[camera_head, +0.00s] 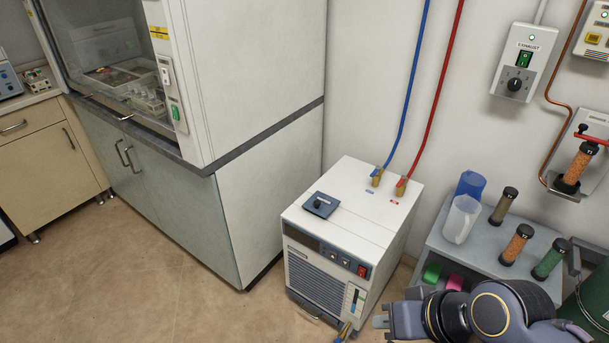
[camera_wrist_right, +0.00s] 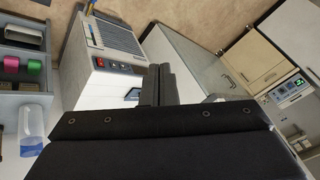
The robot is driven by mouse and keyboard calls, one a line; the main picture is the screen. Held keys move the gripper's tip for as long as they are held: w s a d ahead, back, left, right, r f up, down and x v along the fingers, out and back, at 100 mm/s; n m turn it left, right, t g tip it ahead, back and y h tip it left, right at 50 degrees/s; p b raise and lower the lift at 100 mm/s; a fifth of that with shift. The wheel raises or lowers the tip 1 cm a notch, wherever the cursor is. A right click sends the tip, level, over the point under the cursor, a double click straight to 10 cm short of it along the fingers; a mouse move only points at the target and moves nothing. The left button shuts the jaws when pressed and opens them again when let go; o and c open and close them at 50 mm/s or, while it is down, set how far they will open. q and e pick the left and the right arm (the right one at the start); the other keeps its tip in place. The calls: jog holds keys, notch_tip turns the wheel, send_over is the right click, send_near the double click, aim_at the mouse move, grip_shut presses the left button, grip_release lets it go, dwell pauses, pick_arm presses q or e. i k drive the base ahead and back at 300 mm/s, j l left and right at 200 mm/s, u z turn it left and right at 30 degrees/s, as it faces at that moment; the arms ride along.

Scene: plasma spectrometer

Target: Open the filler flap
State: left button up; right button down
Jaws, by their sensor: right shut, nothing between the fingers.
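The filler flap (camera_head: 321,204) is a small dark blue-grey square plate with a black knob. It lies flat and closed on the top front left of the white chiller (camera_head: 365,215). My right gripper (camera_head: 381,322) is shut and empty, low in front of the chiller's right side in the head view, apart from the flap. In the right wrist view my shut fingers (camera_wrist_right: 158,84) point toward the chiller (camera_wrist_right: 92,88), and a dark patch beside them looks like the flap (camera_wrist_right: 132,95), partly hidden. My left gripper is not in view.
Blue (camera_head: 408,85) and red (camera_head: 440,90) hoses rise from brass fittings at the chiller's back. A grey shelf (camera_head: 440,243) with jugs and capped columns stands to the right. A fume hood (camera_head: 255,80) stands to the left. Floor (camera_head: 180,285) is clear at front left.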

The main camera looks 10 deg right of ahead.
aim_at(322, 204)
jog(key=i+j, duration=0.15)
jog(key=i, duration=0.35)
jog(key=i+j, duration=0.1)
jog(key=i, duration=0.45)
